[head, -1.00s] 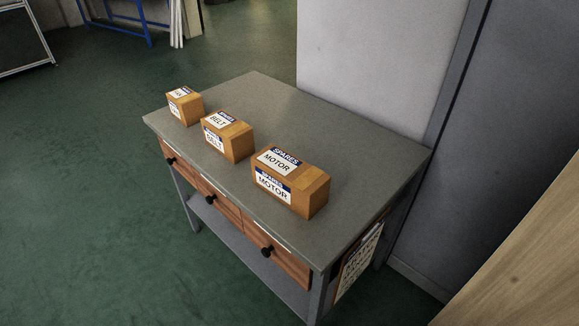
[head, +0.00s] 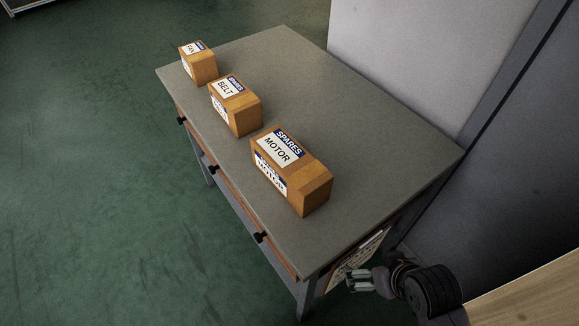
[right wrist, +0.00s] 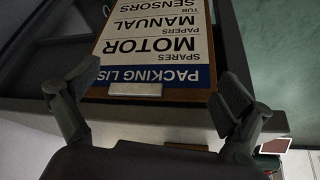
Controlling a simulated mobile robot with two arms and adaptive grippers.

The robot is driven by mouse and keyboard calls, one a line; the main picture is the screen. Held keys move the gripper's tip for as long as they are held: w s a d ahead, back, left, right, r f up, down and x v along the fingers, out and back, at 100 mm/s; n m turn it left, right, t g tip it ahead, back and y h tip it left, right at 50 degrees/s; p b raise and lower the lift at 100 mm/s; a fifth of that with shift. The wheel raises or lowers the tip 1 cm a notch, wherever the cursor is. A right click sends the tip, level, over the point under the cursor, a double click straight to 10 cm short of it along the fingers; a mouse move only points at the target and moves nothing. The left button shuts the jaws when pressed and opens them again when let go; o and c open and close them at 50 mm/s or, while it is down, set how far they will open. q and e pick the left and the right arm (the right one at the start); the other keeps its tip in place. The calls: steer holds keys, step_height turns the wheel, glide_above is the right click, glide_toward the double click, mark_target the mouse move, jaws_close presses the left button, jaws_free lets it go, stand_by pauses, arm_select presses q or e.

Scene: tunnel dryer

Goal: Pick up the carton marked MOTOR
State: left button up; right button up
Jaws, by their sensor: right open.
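The carton marked MOTOR (head: 291,172) is a brown box with a white and blue SPARES label. It stands on the grey-topped table (head: 365,130), closest to the table's right end in the head view. My right gripper (head: 358,281) is at the lower right, beside the table's end and below the top, apart from the carton. In the right wrist view its two fingers (right wrist: 155,95) are spread and empty, in front of a packing list board (right wrist: 155,45). The carton is not in the right wrist view. My left gripper is not in view.
The BELT carton (head: 236,105) and a smaller carton (head: 198,63) stand in a row beyond the MOTOR carton. The tabletop behind them is clear. A pale wall panel (head: 400,60) borders the table's back. Drawers with black knobs (head: 261,237) face the front.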

steer(key=w+a+r+n+t+y, duration=0.1)
steer(key=w+r, duration=0.1)
steer(key=r, duration=0.1)
steer(key=w+a+r+t+y, duration=0.1)
steer(key=w+a+r, duration=0.1)
steer(key=r, duration=0.2)
steer(key=w+a+r+n+t+y, duration=0.1)
steer(key=w+r, duration=0.2)
steer(key=shift+a+r+n+t+y, duration=0.2)
steer(key=shift+n+t+y, duration=0.1)
steer(key=shift+t, duration=0.1)
steer(key=w+a+r+n+t+y, duration=0.1)
steer(key=a+r+n+t+y, duration=0.2)
steer(key=r, duration=0.5)
steer(key=m+g+b, duration=0.1)
steer(key=b, duration=0.4)
glide_toward(292, 159)
steer(key=w, duration=0.1)
steer(key=w+a+f, duration=0.1)
steer(key=shift+w+a+f+y, duration=0.2)
steer(key=shift+w+y, duration=0.1)
steer(key=shift+w, duration=0.1)
steer(key=shift+p+x, duration=0.35)
steer(key=shift+x, duration=2.8)
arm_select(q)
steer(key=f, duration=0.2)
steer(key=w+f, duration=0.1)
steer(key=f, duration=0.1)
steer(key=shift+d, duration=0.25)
